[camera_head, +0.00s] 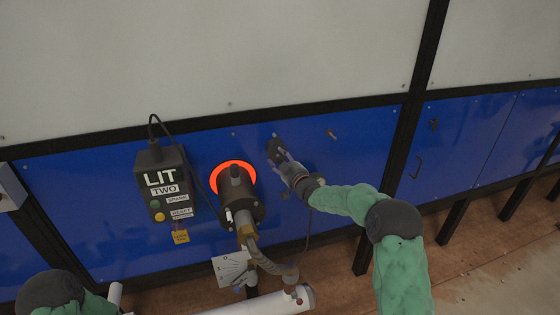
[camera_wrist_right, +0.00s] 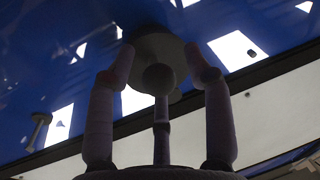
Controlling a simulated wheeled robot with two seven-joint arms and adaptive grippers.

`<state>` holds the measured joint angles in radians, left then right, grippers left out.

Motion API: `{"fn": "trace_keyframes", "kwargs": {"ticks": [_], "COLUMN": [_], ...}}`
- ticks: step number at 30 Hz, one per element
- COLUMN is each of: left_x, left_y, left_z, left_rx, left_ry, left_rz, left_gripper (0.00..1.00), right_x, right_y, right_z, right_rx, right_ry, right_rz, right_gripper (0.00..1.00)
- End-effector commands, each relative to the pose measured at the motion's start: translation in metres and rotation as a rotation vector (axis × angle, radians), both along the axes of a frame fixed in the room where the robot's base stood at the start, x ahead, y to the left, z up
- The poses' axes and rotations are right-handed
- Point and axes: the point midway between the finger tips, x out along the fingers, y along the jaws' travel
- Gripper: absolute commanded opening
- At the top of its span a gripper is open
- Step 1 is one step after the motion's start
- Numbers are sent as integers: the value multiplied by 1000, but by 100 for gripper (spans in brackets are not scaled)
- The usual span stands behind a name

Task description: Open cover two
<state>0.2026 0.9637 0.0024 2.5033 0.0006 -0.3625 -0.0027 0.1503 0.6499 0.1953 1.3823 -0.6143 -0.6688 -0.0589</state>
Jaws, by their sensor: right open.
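A dark box (camera_head: 165,185) marked "LIT" and "TWO" hangs on the blue panel. Right of it, a glowing orange ring (camera_head: 218,184) surrounds a dark round fitting (camera_head: 240,199). My right gripper (camera_head: 279,153) is open, close to the panel and right of the ring. In the right wrist view, its fingers (camera_wrist_right: 160,66) spread around a grey round piece (camera_wrist_right: 155,42); contact cannot be told. A dark piece (camera_head: 275,143) shows by the fingertips in the head view. I cannot tell which part is cover two. My left gripper is out of view.
Pipes and a hose (camera_head: 265,262) run below the fitting. A small latch (camera_head: 332,134) sits right of my right gripper.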

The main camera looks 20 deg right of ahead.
Motion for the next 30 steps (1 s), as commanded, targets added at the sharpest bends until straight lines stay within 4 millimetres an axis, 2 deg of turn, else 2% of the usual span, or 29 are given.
{"fn": "trace_keyframes", "kwargs": {"ticks": [1,6,7,20,30], "left_x": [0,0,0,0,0], "left_y": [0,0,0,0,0], "left_z": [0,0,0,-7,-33], "left_rx": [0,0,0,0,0], "left_ry": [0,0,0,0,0], "left_rz": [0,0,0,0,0], "left_gripper": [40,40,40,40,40], "right_x": [0,0,0,0,1], "right_y": [0,0,0,-4,-19], "right_z": [0,0,0,0,3], "right_rx": [0,0,0,-51,-290], "right_ry": [0,0,0,-5,-17], "right_rz": [0,0,0,1,-1], "right_gripper": [52,4,0,0,0]}}
